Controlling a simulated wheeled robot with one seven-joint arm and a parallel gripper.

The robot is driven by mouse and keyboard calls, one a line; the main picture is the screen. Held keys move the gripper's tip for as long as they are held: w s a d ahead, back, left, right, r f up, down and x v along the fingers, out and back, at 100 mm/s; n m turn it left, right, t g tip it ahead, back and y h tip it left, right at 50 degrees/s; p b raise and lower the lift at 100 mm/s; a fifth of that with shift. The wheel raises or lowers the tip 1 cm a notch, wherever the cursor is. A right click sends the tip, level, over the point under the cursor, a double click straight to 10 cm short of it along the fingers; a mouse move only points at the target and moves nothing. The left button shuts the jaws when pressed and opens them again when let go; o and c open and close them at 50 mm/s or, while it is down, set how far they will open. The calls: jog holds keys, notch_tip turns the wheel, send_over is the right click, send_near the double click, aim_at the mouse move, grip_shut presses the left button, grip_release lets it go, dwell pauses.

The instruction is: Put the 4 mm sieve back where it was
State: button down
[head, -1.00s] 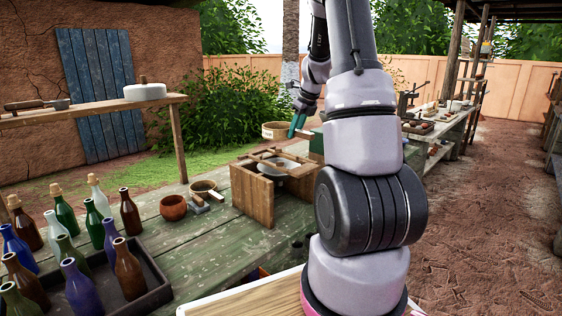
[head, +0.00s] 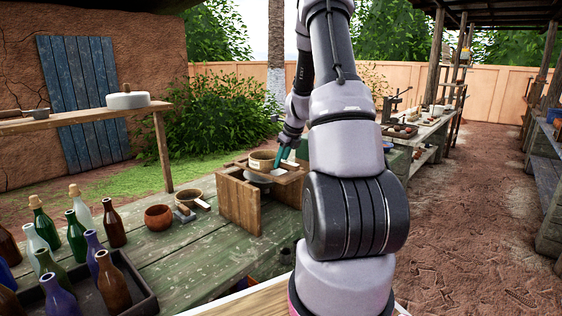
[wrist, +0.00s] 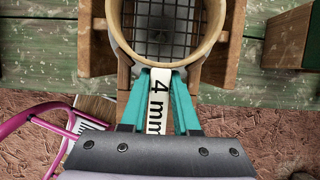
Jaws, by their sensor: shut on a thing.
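The 4 mm sieve (head: 261,160) is a round wooden ring with dark mesh. In the wrist view the sieve (wrist: 210,42) fills the top, and its "4 mm" label shows between my fingers. My gripper (head: 280,154) has teal fingers shut on the sieve's near side; the gripper (wrist: 158,76) also shows in the wrist view. The sieve is over the wooden box stand (head: 238,206), about level with its top bars. I cannot tell whether it touches them. A pale bowl (head: 256,178) shows inside the stand, below the sieve.
Left of the stand are a second round wooden-rimmed vessel (head: 190,195), a reddish clay bowl (head: 158,217) and a small brush-like tool (head: 185,214). The green table (head: 215,255) is clear in front of the stand.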

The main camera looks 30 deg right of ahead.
jog(key=shift+f, duration=0.2)
jog(key=c, duration=0.7)
grip_release()
jog(key=shift+o, duration=0.2)
